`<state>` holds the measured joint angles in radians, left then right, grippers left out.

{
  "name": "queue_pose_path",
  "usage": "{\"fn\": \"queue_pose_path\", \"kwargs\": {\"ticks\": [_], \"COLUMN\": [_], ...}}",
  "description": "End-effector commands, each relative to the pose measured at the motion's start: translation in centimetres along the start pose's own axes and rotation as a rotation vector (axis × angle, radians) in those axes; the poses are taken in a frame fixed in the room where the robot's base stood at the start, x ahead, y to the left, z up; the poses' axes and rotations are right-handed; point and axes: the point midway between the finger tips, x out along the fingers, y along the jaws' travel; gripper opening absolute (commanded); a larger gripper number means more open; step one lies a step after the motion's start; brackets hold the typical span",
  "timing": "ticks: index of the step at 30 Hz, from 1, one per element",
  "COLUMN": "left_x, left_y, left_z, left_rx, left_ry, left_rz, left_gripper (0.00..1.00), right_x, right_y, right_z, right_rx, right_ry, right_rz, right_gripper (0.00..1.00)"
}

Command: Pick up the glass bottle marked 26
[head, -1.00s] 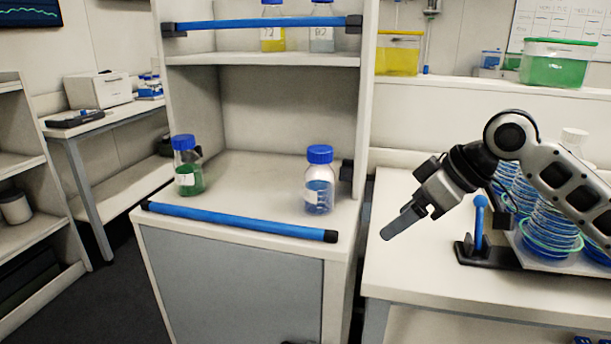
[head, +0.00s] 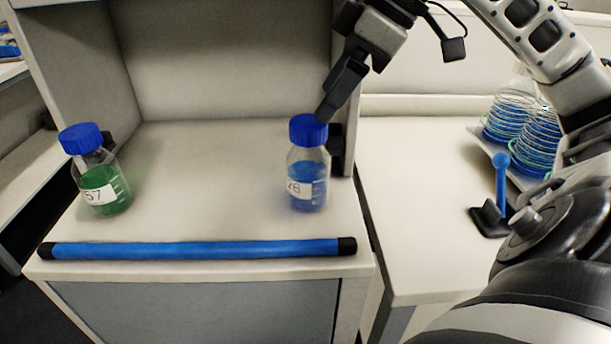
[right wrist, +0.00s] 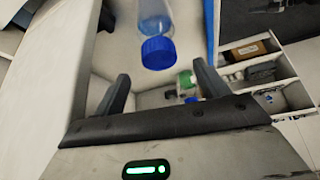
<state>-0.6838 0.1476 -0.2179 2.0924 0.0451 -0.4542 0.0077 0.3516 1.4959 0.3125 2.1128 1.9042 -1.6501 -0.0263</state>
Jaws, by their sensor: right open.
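The glass bottle marked 26 (head: 308,180) stands upright near the right end of the cabinet shelf. It has a blue cap and blue liquid. My right gripper (head: 328,112) is just above and beside its cap in the head view, with the fingers pointing down. In the right wrist view the bottle (right wrist: 155,22) is beyond the open fingers of the right gripper (right wrist: 162,88), with its cap toward them and nothing between the fingers. A second bottle, marked 57 (head: 100,185), with green liquid and a blue cap, stands on the left. My left gripper is not in view.
A blue rail (head: 200,248) with black ends runs along the shelf's front edge. The cabinet's side wall is close to the right of the bottle. The middle of the shelf is clear.

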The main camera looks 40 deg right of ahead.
Motion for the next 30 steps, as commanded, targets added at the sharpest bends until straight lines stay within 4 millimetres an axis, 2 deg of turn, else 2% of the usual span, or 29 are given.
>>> {"fn": "queue_pose_path", "kwargs": {"ticks": [3,11,17,21,29,30], "left_x": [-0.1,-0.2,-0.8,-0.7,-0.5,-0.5], "left_y": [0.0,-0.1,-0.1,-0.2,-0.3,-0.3], "left_z": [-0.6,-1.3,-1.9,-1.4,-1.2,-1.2], "left_rx": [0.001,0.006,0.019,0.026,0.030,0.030], "left_ry": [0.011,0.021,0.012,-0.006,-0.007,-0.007], "left_rz": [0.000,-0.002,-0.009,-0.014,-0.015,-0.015], "left_gripper": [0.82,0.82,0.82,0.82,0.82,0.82], "right_x": [1.9,3.8,6.6,7.9,8.3,8.3], "right_y": [0.0,0.0,0.0,0.0,0.0,0.0], "right_z": [0.0,-0.1,-0.3,-0.3,-0.2,-0.2], "right_rx": [0.000,0.000,0.000,0.000,0.000,0.000], "right_ry": [-0.003,-0.002,-0.002,0.001,0.002,0.002], "right_rz": [-0.003,-0.001,-0.003,-0.001,0.000,0.000], "right_gripper": [0.74,0.74,0.74,0.74,0.74,0.65]}}
